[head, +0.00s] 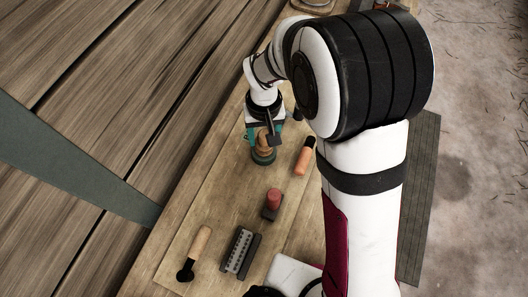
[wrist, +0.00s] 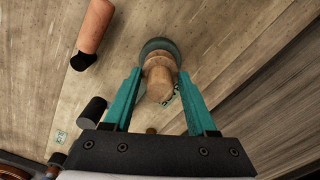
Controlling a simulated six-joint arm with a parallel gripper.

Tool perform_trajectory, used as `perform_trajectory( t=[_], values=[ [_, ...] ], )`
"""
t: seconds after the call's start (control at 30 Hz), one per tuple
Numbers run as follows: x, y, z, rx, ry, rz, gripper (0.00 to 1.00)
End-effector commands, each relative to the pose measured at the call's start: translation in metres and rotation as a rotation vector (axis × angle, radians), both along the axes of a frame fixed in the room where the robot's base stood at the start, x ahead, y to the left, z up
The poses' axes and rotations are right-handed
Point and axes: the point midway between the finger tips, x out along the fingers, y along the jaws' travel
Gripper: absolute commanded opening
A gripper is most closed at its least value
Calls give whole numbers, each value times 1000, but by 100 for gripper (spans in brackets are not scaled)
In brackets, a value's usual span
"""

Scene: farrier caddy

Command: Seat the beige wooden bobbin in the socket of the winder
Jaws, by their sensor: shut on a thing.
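The beige wooden bobbin (head: 263,143) is between the teal fingers of my gripper (head: 265,133), which is shut on it. In the wrist view the bobbin (wrist: 158,80) shows end-on between the two fingertips (wrist: 160,76). A dark green round piece, which looks like the winder (head: 263,158), stands on the bench directly below the bobbin. In the wrist view the winder's round rim (wrist: 158,46) shows behind and around the top of the bobbin. The socket is hidden by the bobbin, and I cannot tell whether the bobbin is inside it or just above.
An orange handle with a black end (head: 304,156) lies close to the right of the winder. A red cylinder on a dark block (head: 273,199), a ridged metal block (head: 240,251) and a wooden-handled tool (head: 196,250) lie nearer. The bench left of the winder is clear.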

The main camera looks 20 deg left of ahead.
Motion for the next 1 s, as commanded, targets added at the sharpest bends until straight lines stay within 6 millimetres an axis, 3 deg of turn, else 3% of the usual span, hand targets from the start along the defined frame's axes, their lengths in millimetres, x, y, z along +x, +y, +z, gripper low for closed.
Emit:
perform_trajectory(
  t=[0.47, 0.5, 0.6, 0.7, 1.0],
  values=[
    [0, 0, -4, 0, 1, -1, 0],
    [0, 0, -4, 0, 1, 0, 61],
    [0, 0, -4, 0, 1, 0, 79],
    [0, 0, -4, 0, 1, 0, 92],
    [0, 0, -4, 0, 1, 0, 92]
  ],
)
